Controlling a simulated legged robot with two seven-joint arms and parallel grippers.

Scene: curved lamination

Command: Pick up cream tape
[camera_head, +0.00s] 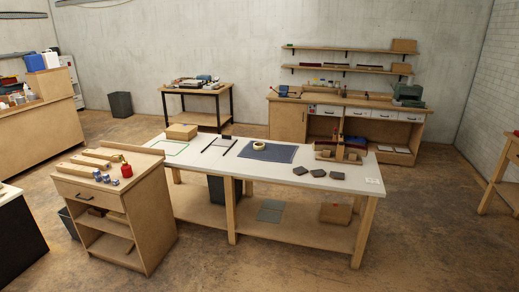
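A roll of cream tape (259,146) lies flat on a dark blue mat (283,155) on the white-topped table (215,172) in the middle of the room. Its round hole shows from above. The roll is small in the view and nothing covers it. Neither of my grippers shows in the head view.
A wooden cabinet (142,195) with blocks and a red item stands at the table's left front. Dark square pads (337,176) and a wooden organizer (325,152) sit right of the mat. A cardboard box (182,132) is at the back left. Floor in front is clear.

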